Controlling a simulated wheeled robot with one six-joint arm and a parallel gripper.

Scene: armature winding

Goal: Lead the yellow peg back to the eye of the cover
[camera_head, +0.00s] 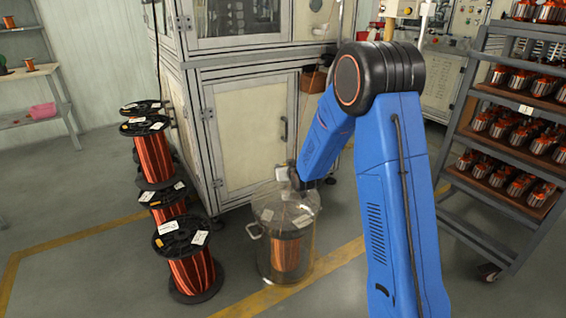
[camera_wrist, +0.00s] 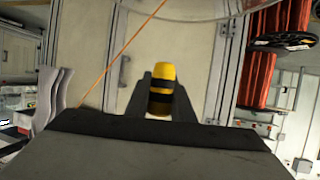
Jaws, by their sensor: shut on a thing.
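The yellow peg (camera_wrist: 162,90) with black bands shows in the wrist view, between the two dark fingers of my gripper (camera_wrist: 163,96), which is shut on it. In the head view my gripper (camera_head: 292,180) is at the upper part of the clear cover (camera_head: 268,215), and the peg cannot be made out there. The cover stands over a copper wire spool (camera_head: 286,252) on the floor. Its clear edge (camera_wrist: 190,12) also shows at the top of the wrist view. I cannot make out its eye. A thin orange wire (camera_wrist: 118,52) runs slantwise left of the peg.
Stacked copper wire spools (camera_head: 192,265) stand left of the cover, and they also show in the wrist view (camera_wrist: 290,35). A machine cabinet (camera_head: 250,130) stands behind. A rack of armatures (camera_head: 515,130) is at the right. Yellow floor lines (camera_head: 335,257) pass nearby.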

